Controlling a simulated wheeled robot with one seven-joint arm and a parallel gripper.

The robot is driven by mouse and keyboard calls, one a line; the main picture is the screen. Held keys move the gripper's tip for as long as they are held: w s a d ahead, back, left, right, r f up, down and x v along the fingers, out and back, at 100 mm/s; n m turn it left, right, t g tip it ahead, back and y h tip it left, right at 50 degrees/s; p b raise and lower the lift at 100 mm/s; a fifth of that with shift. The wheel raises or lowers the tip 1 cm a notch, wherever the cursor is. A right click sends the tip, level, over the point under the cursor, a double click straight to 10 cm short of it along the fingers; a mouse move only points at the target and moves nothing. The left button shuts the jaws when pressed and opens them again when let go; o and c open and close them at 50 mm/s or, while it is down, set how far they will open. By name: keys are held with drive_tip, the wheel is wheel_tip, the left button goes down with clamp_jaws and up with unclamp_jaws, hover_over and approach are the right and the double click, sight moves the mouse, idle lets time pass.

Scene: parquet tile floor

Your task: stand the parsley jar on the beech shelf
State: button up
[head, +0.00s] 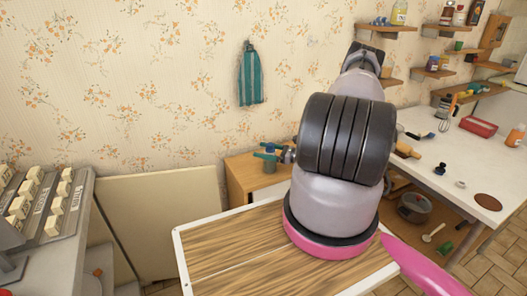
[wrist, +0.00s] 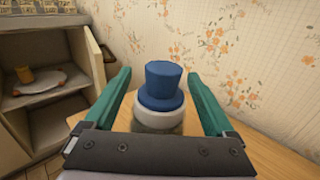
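A jar with a blue lid (wrist: 163,85) and a pale band below it stands on a wooden top in the wrist view. Its label is not visible, so I cannot tell whether it says parsley. My gripper (wrist: 159,73) is open, with one teal finger on each side of the jar and gaps showing on both sides. In the head view my gripper (head: 268,151) is over the wooden cabinet (head: 240,180), partly hidden by my arm. Several wooden wall shelves (head: 433,73) hang at the upper right; I cannot tell which is beech.
A white counter (head: 470,150) with a red tray (head: 478,126) and utensils stands at the right. A white-edged wooden table top (head: 230,245) is in front and looks bare. A teal striped cloth (head: 251,78) hangs on the wall. An open cupboard (wrist: 45,85) shows in the wrist view.

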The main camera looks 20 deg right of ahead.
drive_tip(key=shift+s+r, duration=0.1)
drive_tip(key=shift+r, duration=0.05)
drive_tip(key=v, duration=1.2)
drive_tip(key=a+r+n+g+h, duration=0.1)
drive_tip(key=a+r+n+g, duration=0.3)
drive_tip(key=r, duration=0.5)
drive_tip(key=a+r+n+g+h, duration=0.1)
drive_tip(key=a+r+n+g, duration=0.3)
drive_tip(key=r, duration=0.5)
drive_tip(key=a+r+n+g+h, duration=0.1)
drive_tip(key=a+r+n+g, duration=0.3)
drive_tip(key=r, duration=0.5)
drive_tip(key=s+a+r+n+t+h, duration=0.3)
drive_tip(key=s+a+r+n+h, duration=0.1)
drive_tip(key=s+r, duration=0.5)
drive_tip(key=s+a+r+n+t+h, duration=0.4)
drive_tip(key=s+a+r+n, duration=0.2)
drive_tip(key=s+r, duration=0.4)
wheel_tip(320, 180, up, 3)
drive_tip(key=shift+a+f, duration=0.1)
drive_tip(key=shift+a, duration=0.2)
